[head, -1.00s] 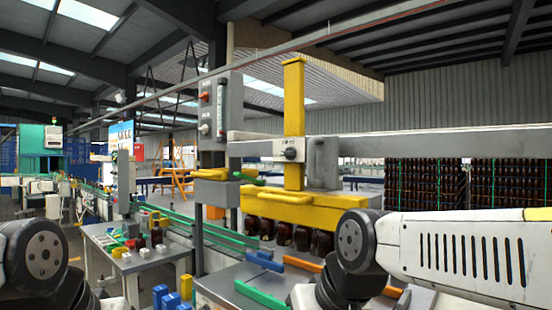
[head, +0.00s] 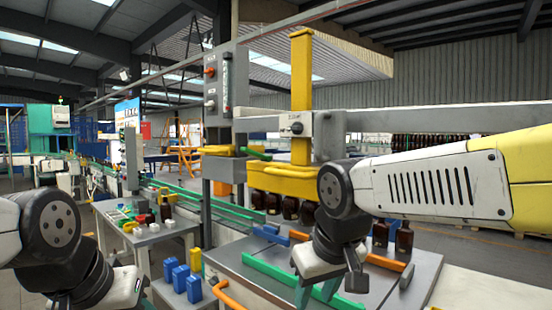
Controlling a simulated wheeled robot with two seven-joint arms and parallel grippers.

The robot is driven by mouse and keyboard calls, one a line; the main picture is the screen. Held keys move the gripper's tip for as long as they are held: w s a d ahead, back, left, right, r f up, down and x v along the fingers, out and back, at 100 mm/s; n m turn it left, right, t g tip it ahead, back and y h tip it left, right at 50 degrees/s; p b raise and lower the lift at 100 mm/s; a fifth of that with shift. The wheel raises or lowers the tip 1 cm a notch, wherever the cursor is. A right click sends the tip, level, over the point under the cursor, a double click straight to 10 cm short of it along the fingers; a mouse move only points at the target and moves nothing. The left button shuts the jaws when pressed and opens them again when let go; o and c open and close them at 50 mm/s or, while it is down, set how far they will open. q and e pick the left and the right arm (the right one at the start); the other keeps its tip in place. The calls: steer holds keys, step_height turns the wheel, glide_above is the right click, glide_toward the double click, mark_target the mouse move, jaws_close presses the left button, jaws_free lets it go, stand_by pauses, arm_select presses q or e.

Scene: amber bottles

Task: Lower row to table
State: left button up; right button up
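A row of dark amber bottles (head: 290,208) hangs under the yellow lifting head (head: 282,182), above the grey table (head: 232,262). Part of the row is hidden behind my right arm. Two more amber bottles (head: 404,238) show to the right of that arm, upright near the table's back; I cannot tell whether they touch it. My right gripper (head: 315,293) is over the table's front part, with its teal fingers apart and nothing seen between them; the tips are near the bottom edge. My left gripper (head: 120,290) is at the lower left, its fingers not visible.
A green rail (head: 275,276) and an orange rail (head: 384,262) lie on the table. Blue blocks (head: 187,281) stand left of it. A side table (head: 150,235) holds small coloured parts and bottles. A control box (head: 218,86) stands on a post behind.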

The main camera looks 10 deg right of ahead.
steer(key=w+d+r+n+h, duration=0.2)
steer(key=w+r+n+h, duration=0.15)
steer(key=w, duration=0.35)
steer(key=n+t+h, duration=0.2)
steer(key=t+h, duration=0.3)
steer(key=h, duration=0.4)
glide_toward(279, 173)
steer(key=r+x, duration=0.1)
steer(key=x, duration=0.7)
steer(key=f+x, duration=0.1)
steer(key=x, duration=0.2)
jaws_close()
